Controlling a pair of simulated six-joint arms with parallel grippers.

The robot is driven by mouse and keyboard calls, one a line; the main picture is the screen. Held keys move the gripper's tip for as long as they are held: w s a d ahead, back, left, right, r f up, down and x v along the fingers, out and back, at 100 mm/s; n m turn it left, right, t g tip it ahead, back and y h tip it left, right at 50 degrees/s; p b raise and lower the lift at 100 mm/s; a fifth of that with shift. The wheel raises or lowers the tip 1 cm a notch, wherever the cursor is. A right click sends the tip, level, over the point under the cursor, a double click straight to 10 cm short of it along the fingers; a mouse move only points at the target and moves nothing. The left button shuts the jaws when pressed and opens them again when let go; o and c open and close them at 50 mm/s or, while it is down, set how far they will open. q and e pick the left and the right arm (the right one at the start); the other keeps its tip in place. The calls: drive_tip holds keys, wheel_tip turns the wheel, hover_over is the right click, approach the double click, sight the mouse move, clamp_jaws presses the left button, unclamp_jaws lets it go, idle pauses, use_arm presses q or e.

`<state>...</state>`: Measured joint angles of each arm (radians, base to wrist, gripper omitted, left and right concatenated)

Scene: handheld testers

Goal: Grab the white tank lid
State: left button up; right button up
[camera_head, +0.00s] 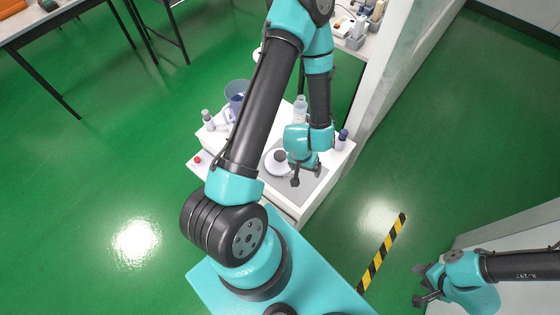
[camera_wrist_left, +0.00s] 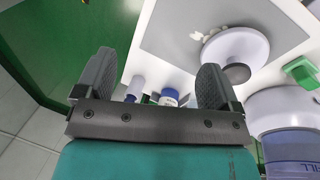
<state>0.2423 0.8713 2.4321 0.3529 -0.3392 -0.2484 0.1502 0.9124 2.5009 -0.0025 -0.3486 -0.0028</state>
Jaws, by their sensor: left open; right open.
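The white tank lid (camera_head: 273,167) is a round white disc with a dark knob, lying on a grey mat on the white worktop. It also shows in the left wrist view (camera_wrist_left: 225,45), with its grey knob facing up. My left gripper (camera_head: 306,176) is open and empty just right of the lid in the head view, apart from the knob. In the left wrist view my left gripper (camera_wrist_left: 157,68) has the lid beyond and to the right of its right finger. My right gripper (camera_head: 419,285) is open and empty at the lower right, away from the worktop.
The grey mat (camera_head: 312,188) is bare at its front right. Blue-capped bottles (camera_head: 342,139) and a clear bottle (camera_head: 300,108) stand on the worktop. In the wrist view, a green block (camera_wrist_left: 301,70) and a white round container (camera_wrist_left: 282,108) sit beside the lid. A wall (camera_head: 395,70) rises right.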

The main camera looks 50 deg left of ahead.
use_arm(q)
drive_tip(key=a+r+n+y, duration=0.1)
drive_tip(key=a+n+y, duration=0.1)
drive_tip(key=a+n, duration=0.5)
wheel_tip(320, 180, up, 3)
drive_tip(key=n+g, duration=0.1)
drive_tip(key=n, duration=0.3)
hover_over(280, 155)
drive_tip(key=shift+d+f, duration=0.15)
drive_tip(key=shift+f, duration=0.05)
drive_tip(key=shift+f, duration=0.15)
wheel_tip(280, 155, down, 12)
drive_tip(key=shift+r, duration=0.25)
drive_tip(key=shift+f, duration=0.25)
drive_tip(key=shift+f, duration=2.6)
